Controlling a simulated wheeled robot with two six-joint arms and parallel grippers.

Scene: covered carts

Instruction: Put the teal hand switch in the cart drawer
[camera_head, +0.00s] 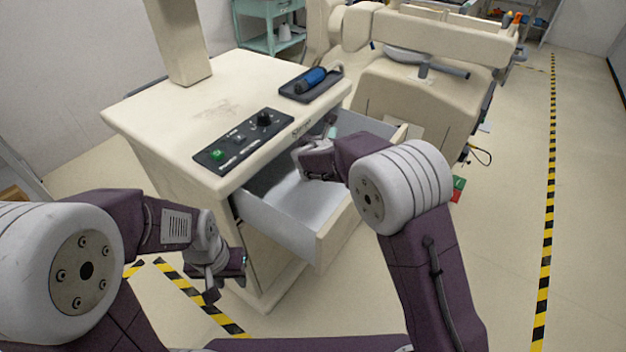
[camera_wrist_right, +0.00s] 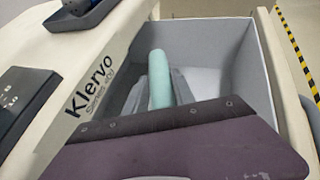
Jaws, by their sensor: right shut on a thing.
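The cart drawer (camera_head: 287,224) is pulled open from the cream cart, and its pale grey inside shows. My right gripper (camera_head: 310,160) reaches over the open drawer, mostly hidden behind its own arm in the head view. In the right wrist view the teal hand switch (camera_wrist_right: 159,80) stands out lengthwise between the fingers of my right gripper (camera_wrist_right: 160,95), which is shut on it. The drawer's inside (camera_wrist_right: 215,55) lies behind it; I cannot tell whether the switch touches the drawer. My left gripper (camera_head: 226,280) hangs low left of the drawer, away from it; its jaw opening is unclear.
The cart top carries a black control panel (camera_head: 241,139) and a dark tray (camera_head: 301,92) with a blue-handled tool (camera_head: 311,79). A cream chair-like unit (camera_head: 420,95) stands behind the drawer. Striped floor tape (camera_head: 548,200) runs along the right, with clear floor beside it.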

